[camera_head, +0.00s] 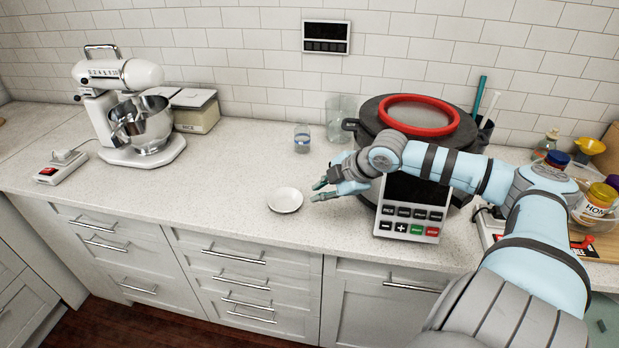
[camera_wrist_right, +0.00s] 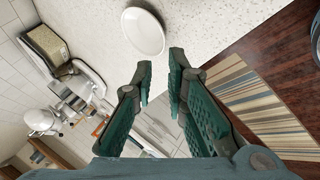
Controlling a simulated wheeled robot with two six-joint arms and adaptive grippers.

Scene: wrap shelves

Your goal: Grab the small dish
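The small dish (camera_head: 285,200) is a round white saucer lying flat on the countertop (camera_head: 235,195) near its front edge. It also shows in the right wrist view (camera_wrist_right: 143,31), just beyond the fingertips. My right gripper (camera_head: 317,190) is just right of the dish and apart from it, with its fingers pointing left. In the right wrist view its two green fingers (camera_wrist_right: 160,82) are spread, with nothing between them. My left gripper is not in view.
A rice cooker (camera_head: 408,210) with a button panel stands behind and right of my right gripper. A glass (camera_head: 302,138) stands behind the dish. A stand mixer (camera_head: 140,120) is at left. The counter left of the dish is clear.

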